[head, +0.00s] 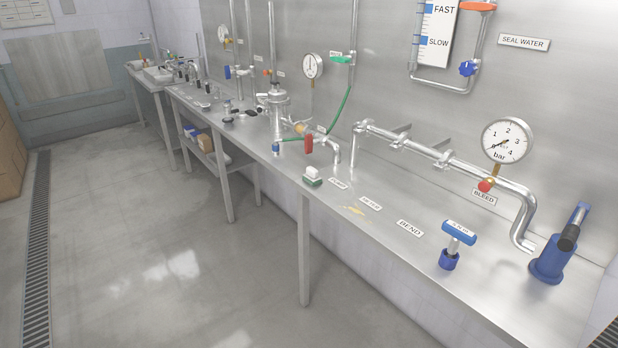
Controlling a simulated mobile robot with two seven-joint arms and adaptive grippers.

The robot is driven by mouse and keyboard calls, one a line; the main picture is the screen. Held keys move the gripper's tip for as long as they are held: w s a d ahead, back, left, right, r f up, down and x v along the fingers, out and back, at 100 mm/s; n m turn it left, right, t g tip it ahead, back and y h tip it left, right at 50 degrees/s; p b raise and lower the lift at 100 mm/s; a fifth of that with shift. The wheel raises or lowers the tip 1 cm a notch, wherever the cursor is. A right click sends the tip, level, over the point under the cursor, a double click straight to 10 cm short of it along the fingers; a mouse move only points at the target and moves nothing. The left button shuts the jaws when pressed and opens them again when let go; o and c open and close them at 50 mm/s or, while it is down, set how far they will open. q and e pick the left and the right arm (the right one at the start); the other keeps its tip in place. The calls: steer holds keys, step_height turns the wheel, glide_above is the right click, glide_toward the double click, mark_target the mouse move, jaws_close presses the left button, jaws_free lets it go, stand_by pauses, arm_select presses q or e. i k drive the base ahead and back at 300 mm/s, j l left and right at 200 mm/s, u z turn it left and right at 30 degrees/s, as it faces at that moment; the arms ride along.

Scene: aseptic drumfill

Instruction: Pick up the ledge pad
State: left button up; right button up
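A small pad (313,176), white above and dark green below, rests on the steel bench (345,190) close to its front edge; I take it to be the ledge pad. It lies left of several white labels on the bench top. Nothing is touching it from above. Neither of my grippers shows in the head view.
A red-handled valve (308,144) and pipework stand behind the pad. A blue T-handled tool (457,238) and a blue pump-like fitting (553,258) stand to the right. A bench leg (304,250) reaches the floor below. The grey floor (180,250) in front is clear.

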mark_target(311, 176)
steer(key=i+j+z, duration=0.25)
steer(key=z, duration=0.2)
steer(key=i+j+z, duration=0.25)
steer(key=j+z, duration=0.2)
steer(key=i+j, duration=0.2)
steer(key=j, duration=0.2)
steer(key=i+j+z, duration=0.1)
steer(key=j, duration=0.25)
steer(key=i+j, duration=0.25)
steer(key=j, duration=0.15)
steer(key=i+j+z, duration=0.1)
steer(key=j, duration=0.3)
steer(key=i+j, duration=0.2)
steer(key=j, duration=0.2)
steer(key=z, duration=0.05)
